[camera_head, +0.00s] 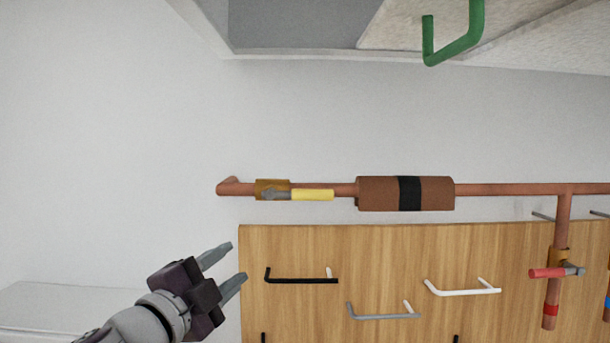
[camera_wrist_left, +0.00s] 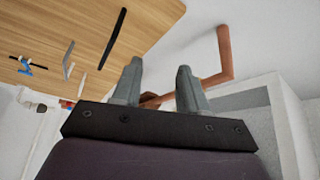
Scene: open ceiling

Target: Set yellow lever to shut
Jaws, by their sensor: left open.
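The yellow lever (camera_head: 313,195) sits on a brass valve (camera_head: 272,189) near the left end of a horizontal copper pipe (camera_head: 345,189). The lever lies along the pipe and points right. My left gripper (camera_head: 237,261) is open and empty, below and left of the lever and apart from it. Its two fingers also show in the left wrist view (camera_wrist_left: 160,66), with a copper pipe (camera_wrist_left: 224,52) beyond them. I cannot make out the yellow lever in the wrist view. My right gripper is not in view.
A wooden panel (camera_head: 290,245) with black, grey and white handles stands below the pipe, close to my left gripper. A red lever (camera_head: 547,273) is on a vertical pipe at right. A green handle (camera_head: 455,47) hangs above. The wall at left is clear.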

